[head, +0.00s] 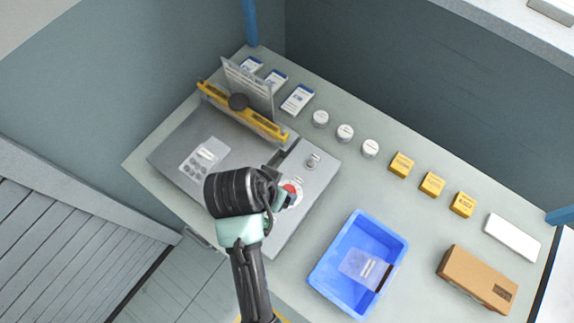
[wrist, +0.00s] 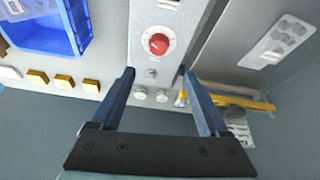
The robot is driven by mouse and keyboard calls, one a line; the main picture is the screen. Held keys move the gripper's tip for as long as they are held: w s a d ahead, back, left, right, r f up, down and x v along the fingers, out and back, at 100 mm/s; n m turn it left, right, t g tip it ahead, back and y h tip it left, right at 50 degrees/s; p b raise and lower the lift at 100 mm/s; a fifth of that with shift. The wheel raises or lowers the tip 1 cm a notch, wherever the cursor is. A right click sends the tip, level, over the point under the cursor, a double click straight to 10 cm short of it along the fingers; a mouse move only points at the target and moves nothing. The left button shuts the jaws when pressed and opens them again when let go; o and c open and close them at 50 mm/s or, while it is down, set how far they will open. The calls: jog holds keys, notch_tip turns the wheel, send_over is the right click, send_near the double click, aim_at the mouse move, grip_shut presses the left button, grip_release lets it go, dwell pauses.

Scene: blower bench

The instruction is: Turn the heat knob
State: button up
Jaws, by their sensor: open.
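The heat knob is a red knob (wrist: 158,43) on a round white dial, set in the grey panel of the machine. In the head view the red knob (head: 291,190) is partly hidden by my gripper. My gripper (wrist: 156,70) is open and empty, with its two fingers apart. In the wrist view the knob shows beyond the fingertips, roughly centred between them, and no contact is visible. In the head view my gripper (head: 284,197) is over the panel, close to the dial. The grey machine (head: 300,222) has a second small metal knob (head: 313,160) on the same panel.
A yellow bar (head: 262,126) with a black knob and an upright clear plate stands across the machine's back. A blue bin (head: 321,277) holds a packet. Yellow blocks (head: 432,184), white-topped jars (head: 345,132) and a cardboard box (head: 470,280) stand to the right.

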jog(key=x, duration=1.2)
jog(key=shift+s+f, duration=0.1)
jog(key=shift+s, duration=0.15)
jog(key=shift+p, duration=0.3)
grip_shut()
